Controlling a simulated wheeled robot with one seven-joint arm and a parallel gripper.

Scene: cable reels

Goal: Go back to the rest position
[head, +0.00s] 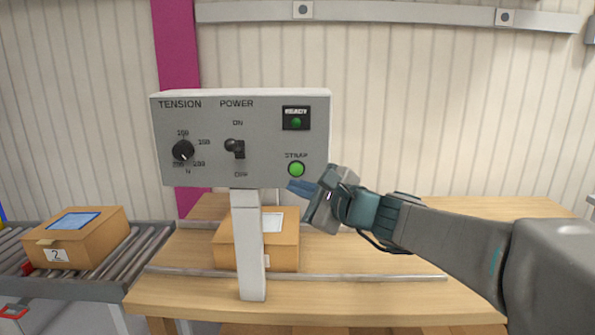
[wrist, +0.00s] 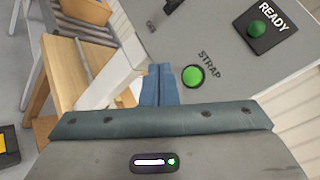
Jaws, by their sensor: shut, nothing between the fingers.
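My gripper (head: 292,187) is shut and empty, just below and beside the green STRAP button (head: 296,169) on the grey control panel (head: 215,125). In the wrist view its closed blue fingers (wrist: 158,72) point toward the panel, left of the STRAP button (wrist: 192,75). Whether the fingertips touch the panel cannot be told. The READY lamp (head: 296,122) shows green. The black power switch (head: 235,148) and the tension knob (head: 183,150) are on the panel's left and middle.
The panel stands on a white post (head: 249,250) at the wooden table (head: 370,300). A cardboard box (head: 285,250) is behind the post. Another box (head: 85,240) sits on the roller conveyor (head: 135,250) at left. The table's right side looks clear beneath my arm.

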